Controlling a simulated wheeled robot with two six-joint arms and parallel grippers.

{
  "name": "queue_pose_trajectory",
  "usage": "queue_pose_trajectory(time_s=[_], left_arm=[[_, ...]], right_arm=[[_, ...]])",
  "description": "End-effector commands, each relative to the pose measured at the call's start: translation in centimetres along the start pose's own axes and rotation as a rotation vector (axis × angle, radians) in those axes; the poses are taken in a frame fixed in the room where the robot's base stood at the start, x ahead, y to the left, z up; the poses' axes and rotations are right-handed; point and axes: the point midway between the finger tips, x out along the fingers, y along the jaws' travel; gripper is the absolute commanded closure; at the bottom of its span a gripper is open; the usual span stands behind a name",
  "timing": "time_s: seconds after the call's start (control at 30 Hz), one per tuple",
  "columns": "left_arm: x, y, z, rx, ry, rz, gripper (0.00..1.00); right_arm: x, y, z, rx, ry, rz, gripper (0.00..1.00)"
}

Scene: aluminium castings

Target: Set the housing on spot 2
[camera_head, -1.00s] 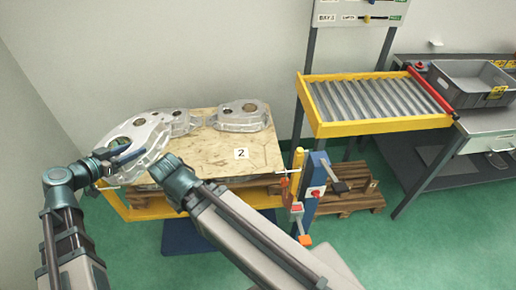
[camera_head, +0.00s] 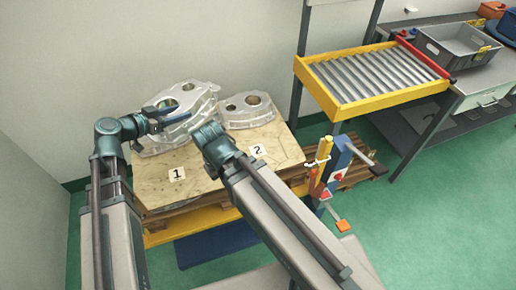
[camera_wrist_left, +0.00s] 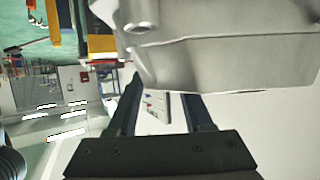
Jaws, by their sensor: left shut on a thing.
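My left gripper (camera_head: 152,124) is shut on a silver cast housing (camera_head: 170,130), at its left side. The housing is over the back left of the wooden board (camera_head: 215,178); I cannot tell whether it touches the board. In the left wrist view the housing (camera_wrist_left: 225,60) fills the upper right, beyond the fingers (camera_wrist_left: 163,112). The label 2 (camera_head: 257,151) is on the right part of the board, and the label 1 (camera_head: 177,174) is at its front left. My right arm ends at a teal wrist (camera_head: 212,138) in front of the housing; its jaws do not show clearly.
Another casting (camera_head: 248,109) lies at the back right of the board, behind label 2. A post with a red button and handle (camera_head: 338,175) stands at the right corner. A roller conveyor (camera_head: 375,75) and a grey bin (camera_head: 455,48) are further right.

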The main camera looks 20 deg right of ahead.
Motion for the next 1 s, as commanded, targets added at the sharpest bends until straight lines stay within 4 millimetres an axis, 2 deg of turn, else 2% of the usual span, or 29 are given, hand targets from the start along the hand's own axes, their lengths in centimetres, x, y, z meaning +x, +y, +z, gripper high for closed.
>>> queue_pose_trajectory(time_s=[0.17, 0.27, 0.4, 0.6, 0.8, 1.0], left_arm=[[3.0, 1.8, 1.3, 0.027, 0.003, 0.069, 1.00], [5.7, 3.8, 2.3, 0.054, 0.002, 0.139, 1.00], [9.5, 7.3, 3.8, 0.098, 0.003, 0.251, 1.00], [13.8, 11.9, 5.5, 0.155, 0.004, 0.393, 1.00], [16.2, 15.1, 6.5, 0.192, 0.005, 0.482, 1.00], [16.9, 16.3, 6.7, 0.205, 0.006, 0.517, 1.00]], right_arm=[[2.4, -0.2, -0.1, 0.000, 0.000, 0.000, 1.00], [4.3, -0.4, -0.2, 0.000, 0.000, 0.000, 1.00], [7.2, -0.7, -0.4, 0.000, 0.000, 0.000, 1.00], [10.4, -1.0, -0.6, -0.001, 0.000, 0.000, 1.00], [12.2, -1.2, -0.7, -0.001, 0.000, 0.000, 1.00], [12.7, -1.2, -0.7, -0.001, 0.000, 0.000, 1.00]])
